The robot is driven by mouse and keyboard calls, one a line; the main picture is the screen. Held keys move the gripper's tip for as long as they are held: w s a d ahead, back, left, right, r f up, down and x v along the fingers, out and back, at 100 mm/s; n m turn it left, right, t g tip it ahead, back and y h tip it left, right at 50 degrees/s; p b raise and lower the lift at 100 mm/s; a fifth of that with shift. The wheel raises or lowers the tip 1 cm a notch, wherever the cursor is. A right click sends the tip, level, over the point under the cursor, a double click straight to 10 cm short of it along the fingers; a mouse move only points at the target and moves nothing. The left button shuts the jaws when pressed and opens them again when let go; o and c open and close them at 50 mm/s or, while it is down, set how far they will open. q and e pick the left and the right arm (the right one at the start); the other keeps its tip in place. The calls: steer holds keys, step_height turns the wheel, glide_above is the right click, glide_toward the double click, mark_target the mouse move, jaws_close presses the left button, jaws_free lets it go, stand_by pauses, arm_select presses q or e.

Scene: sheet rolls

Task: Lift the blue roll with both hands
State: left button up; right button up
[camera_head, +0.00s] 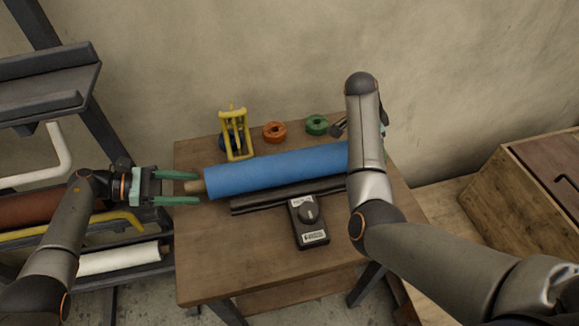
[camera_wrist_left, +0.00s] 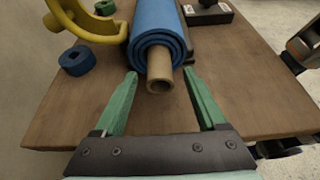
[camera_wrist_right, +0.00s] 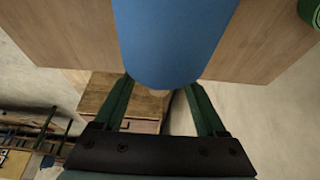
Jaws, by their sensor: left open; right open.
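The blue roll (camera_head: 275,170) lies lengthwise on the wooden table (camera_head: 235,262), with a tan core sticking out of its left end. In the left wrist view the roll (camera_wrist_left: 157,30) shows end-on, and its hollow core (camera_wrist_left: 160,84) lies between my open left fingers. My left gripper (camera_head: 178,188) is open at the left end, its fingers on either side of the core; I see no contact. My right gripper (camera_wrist_right: 165,95) is open at the roll's other end (camera_wrist_right: 175,40), whose tip reaches between the fingers. My right arm hides that end in the head view.
A black bar (camera_head: 270,197) and a dark box with a knob (camera_head: 309,222) lie in front of the roll. Behind it are a yellow tool (camera_head: 236,135), an orange ring (camera_head: 274,132) and a green ring (camera_head: 316,125). A rack stands left, a wooden cabinet (camera_head: 535,190) right.

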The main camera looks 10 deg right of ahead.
arm_select(q)
steer(key=shift+d+f, duration=0.25)
steer(key=shift+d, duration=0.3)
arm_select(e)
steer(key=shift+d+f, duration=0.25)
steer(key=shift+f, duration=0.35)
arm_select(q)
steer(key=shift+c, duration=0.3)
arm_select(e)
steer(key=shift+c, duration=0.3)
arm_select(q)
jaws_close()
arm_select(e)
jaws_close()
arm_select(q)
steer(key=shift+w+r, duration=0.15)
steer(key=shift+r, duration=0.15)
arm_select(e)
steer(key=shift+w+r, duration=0.1)
steer(key=shift+r, duration=0.15)
